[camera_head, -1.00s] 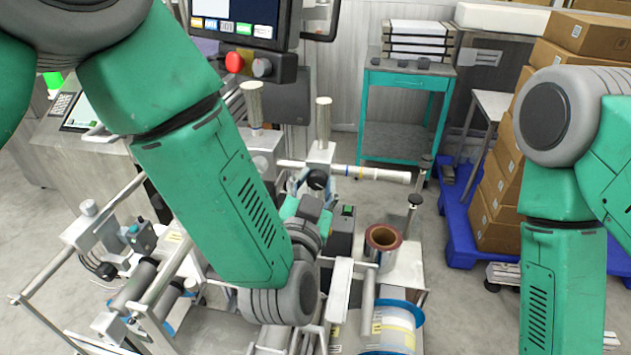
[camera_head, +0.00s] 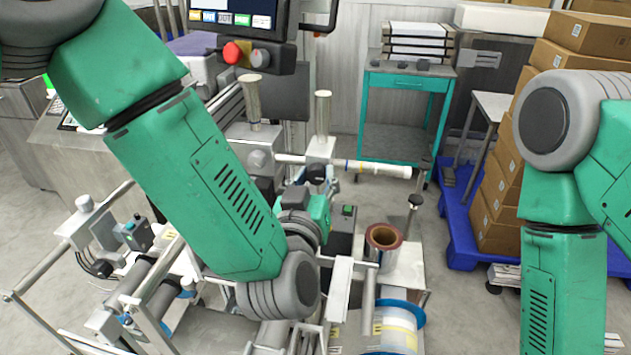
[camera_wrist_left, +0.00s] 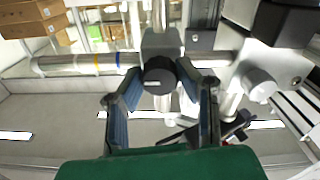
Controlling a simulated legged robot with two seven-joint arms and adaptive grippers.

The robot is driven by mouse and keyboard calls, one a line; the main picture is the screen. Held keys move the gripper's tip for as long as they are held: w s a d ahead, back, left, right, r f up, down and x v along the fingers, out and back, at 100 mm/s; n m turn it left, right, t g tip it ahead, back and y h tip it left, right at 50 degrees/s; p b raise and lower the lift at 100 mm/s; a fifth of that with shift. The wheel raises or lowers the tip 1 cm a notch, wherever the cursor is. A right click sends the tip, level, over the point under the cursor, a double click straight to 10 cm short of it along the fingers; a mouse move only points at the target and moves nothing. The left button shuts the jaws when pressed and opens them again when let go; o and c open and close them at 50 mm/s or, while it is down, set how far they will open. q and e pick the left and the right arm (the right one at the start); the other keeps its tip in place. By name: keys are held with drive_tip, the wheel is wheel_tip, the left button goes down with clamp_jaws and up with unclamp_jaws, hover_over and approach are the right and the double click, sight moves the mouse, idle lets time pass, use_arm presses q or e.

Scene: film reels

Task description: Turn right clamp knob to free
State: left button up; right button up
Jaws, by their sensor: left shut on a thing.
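The right clamp knob (camera_head: 316,173) is a round black knob on a grey clamp block (camera_head: 320,148), where an upright metal post meets a horizontal bar. In the left wrist view the knob (camera_wrist_left: 159,75) sits between the two dark fingers of my left gripper (camera_wrist_left: 161,82), which is shut on it from both sides. In the head view my left gripper (camera_head: 305,205) is just below the knob, with its fingers partly hidden by the wrist. The knob's pointer or marking is too small to read. My right gripper is out of the frame; only the right arm shows.
The bar (camera_head: 380,169) with yellow and blue bands sticks out to the right. A second post (camera_head: 252,105) stands to the left. A brown-rimmed roll (camera_head: 384,238) and a blue-edged reel (camera_head: 400,325) are close on the right. A teal cart (camera_head: 405,110) stands behind.

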use_arm(q)
drive_tip(key=n, duration=0.1)
drive_tip(key=n+b, duration=0.1)
drive_tip(key=n, duration=0.1)
drive_tip(key=n+b, duration=0.1)
drive_tip(key=shift+f+n, duration=0.25)
drive_tip(key=shift+n, duration=0.05)
drive_tip(key=n+b, duration=0.2)
drive_tip(key=n, duration=0.2)
drive_tip(key=shift+n, duration=0.3)
drive_tip(key=n+b, duration=0.2)
drive_tip(key=n, duration=0.2)
drive_tip(key=shift+f+n, duration=0.1)
drive_tip(key=shift+n, duration=0.2)
drive_tip(key=shift+n+b, duration=1.05)
drive_tip(key=shift+n, duration=0.95)
drive_tip(key=o, duration=1.1)
drive_tip(key=shift+w, duration=0.1)
drive_tip(key=shift+r, duration=0.2)
